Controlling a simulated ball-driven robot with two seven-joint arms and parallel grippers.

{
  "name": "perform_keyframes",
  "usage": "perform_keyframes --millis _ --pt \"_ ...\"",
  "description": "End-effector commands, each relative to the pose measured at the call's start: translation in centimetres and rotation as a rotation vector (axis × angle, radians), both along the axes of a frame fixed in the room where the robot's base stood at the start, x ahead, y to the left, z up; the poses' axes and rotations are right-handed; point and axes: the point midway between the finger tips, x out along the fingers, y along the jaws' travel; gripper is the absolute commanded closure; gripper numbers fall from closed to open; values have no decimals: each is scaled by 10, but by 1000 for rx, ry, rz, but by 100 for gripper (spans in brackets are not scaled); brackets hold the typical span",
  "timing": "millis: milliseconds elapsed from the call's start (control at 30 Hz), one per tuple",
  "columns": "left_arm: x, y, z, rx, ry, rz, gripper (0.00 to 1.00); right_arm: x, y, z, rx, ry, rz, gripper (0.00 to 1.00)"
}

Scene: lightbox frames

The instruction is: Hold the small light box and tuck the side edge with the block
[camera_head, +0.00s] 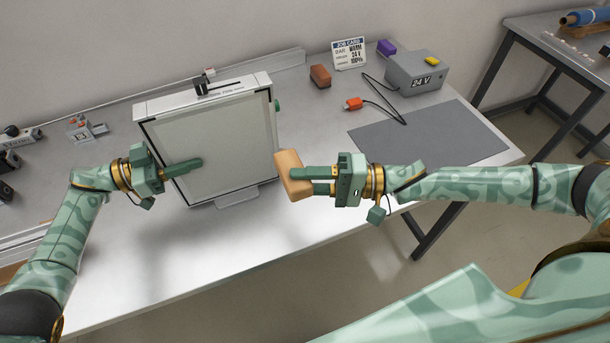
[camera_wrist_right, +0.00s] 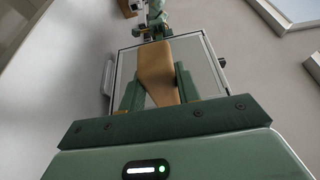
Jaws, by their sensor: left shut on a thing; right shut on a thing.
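The small light box (camera_head: 228,136) stands upright on the bench, its pale panel facing me in a dark-edged frame. It also shows behind the block in the right wrist view (camera_wrist_right: 205,65). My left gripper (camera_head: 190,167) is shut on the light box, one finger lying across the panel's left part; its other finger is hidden. My right gripper (camera_head: 310,179) is shut on a tan block (camera_head: 292,173), seen between both fingers in the wrist view (camera_wrist_right: 156,68). The block is beside the box's right side edge, near its lower half; I cannot tell whether they touch.
A grey mat (camera_head: 430,135) lies to the right. Behind it are a 24 V supply box (camera_head: 414,75) with an orange plug (camera_head: 353,104), a job card (camera_head: 348,54), a brown block (camera_head: 320,76) and a purple block (camera_head: 386,47). The bench front is clear.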

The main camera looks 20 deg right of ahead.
Motion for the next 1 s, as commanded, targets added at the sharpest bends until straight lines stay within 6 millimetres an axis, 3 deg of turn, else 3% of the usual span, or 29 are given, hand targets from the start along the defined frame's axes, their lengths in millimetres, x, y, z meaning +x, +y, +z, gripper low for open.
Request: perform_keyframes --millis 100,133,200,567,1000 --pt "0 0 0 1 0 1 89 0 0 0 1 0 0 86" --pt "0 0 0 1 0 1 52 0 0 0 1 0 0 86" --pt "0 0 0 1 0 1 35 0 0 0 1 0 0 86" --pt "1 7 0 2 0 2 35 0 0 0 1 0 0 86" --pt "2 98 -1 4 3 2 35 0 0 0 1 0 0 86"
